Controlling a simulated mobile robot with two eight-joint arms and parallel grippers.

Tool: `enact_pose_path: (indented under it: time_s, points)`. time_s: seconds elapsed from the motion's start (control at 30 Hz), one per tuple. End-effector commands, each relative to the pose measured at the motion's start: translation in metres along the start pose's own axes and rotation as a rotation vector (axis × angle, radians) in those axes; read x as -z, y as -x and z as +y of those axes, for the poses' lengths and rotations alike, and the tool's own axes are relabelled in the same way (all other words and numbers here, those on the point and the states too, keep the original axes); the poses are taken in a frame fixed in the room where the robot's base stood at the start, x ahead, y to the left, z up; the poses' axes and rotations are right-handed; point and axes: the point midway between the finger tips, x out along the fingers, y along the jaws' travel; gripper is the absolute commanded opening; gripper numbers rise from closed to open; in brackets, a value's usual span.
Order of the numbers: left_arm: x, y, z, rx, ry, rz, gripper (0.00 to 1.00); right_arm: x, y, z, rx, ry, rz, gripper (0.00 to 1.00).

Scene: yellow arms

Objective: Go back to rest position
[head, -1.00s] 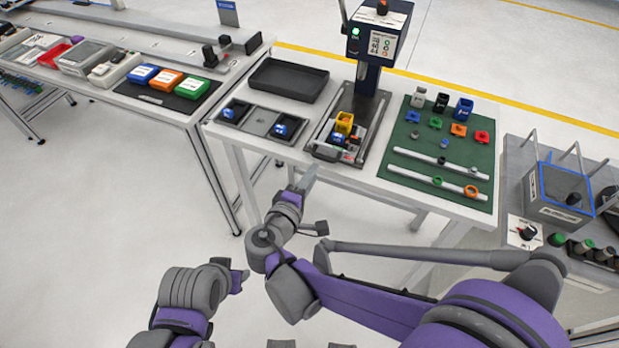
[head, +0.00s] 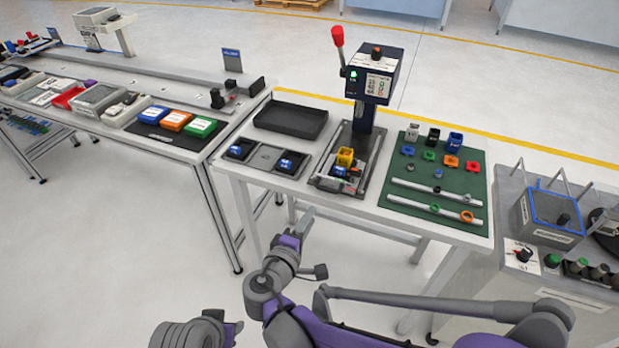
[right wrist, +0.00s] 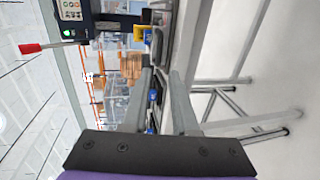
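My right gripper (head: 308,216) is in front of the near edge of the white workbench (head: 462,232), over the floor and apart from everything on the bench. In the right wrist view its two grey fingers (right wrist: 165,98) stand apart with nothing between them. My left arm (head: 188,334) shows only in part at the bottom of the head view, and the state of its gripper cannot be made out.
The bench carries a press (head: 370,95) with a red-tipped lever, a black tray (head: 290,120) and a green mat (head: 440,178) with small parts. A grey station (head: 545,285) stands right, and another table (head: 190,152) left. Floor at lower left is clear.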

Motion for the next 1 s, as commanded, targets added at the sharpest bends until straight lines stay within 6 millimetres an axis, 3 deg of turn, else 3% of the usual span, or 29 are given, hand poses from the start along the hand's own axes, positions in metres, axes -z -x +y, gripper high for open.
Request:
enact_pose_path:
  time_s: [0.13, 0.23, 0.37, 0.47, 0.6, 0.7, 0.83, 1.0]
  points:
    - [0.0, 0.0, 0.0, 0.0, 0.0, 0.0, 0.45, -0.001, 0.0, 0.0, 0.002, -0.001, -0.001, 0.27]
    - [0.001, 0.002, 0.0, 0.0, 0.0, 0.001, 0.45, -0.016, -0.004, 0.002, 0.038, -0.024, -0.022, 0.27]
    - [0.007, 0.01, 0.0, 0.0, 0.0, 0.004, 0.45, -0.07, -0.011, 0.003, 0.174, -0.121, -0.1, 0.27]
    - [0.012, 0.018, 0.0, 0.0, 0.0, 0.008, 0.45, -0.127, -0.007, -0.001, 0.326, -0.255, -0.182, 0.27]
    - [0.021, 0.029, 0.0, 0.0, 0.0, 0.013, 0.45, -0.193, 0.021, -0.011, 0.526, -0.489, -0.29, 0.27]
    - [0.027, 0.037, 0.0, 0.0, 0.0, 0.018, 0.45, -0.226, 0.049, -0.018, 0.647, -0.679, -0.352, 0.27]
    - [0.035, 0.046, 0.0, 0.0, 0.0, 0.024, 0.45, -0.248, 0.085, -0.025, 0.766, -0.921, -0.408, 0.27]
    - [0.041, 0.053, 0.0, 0.0, 0.0, 0.029, 0.45, -0.255, 0.115, -0.028, 0.85, -1.149, -0.435, 0.27]
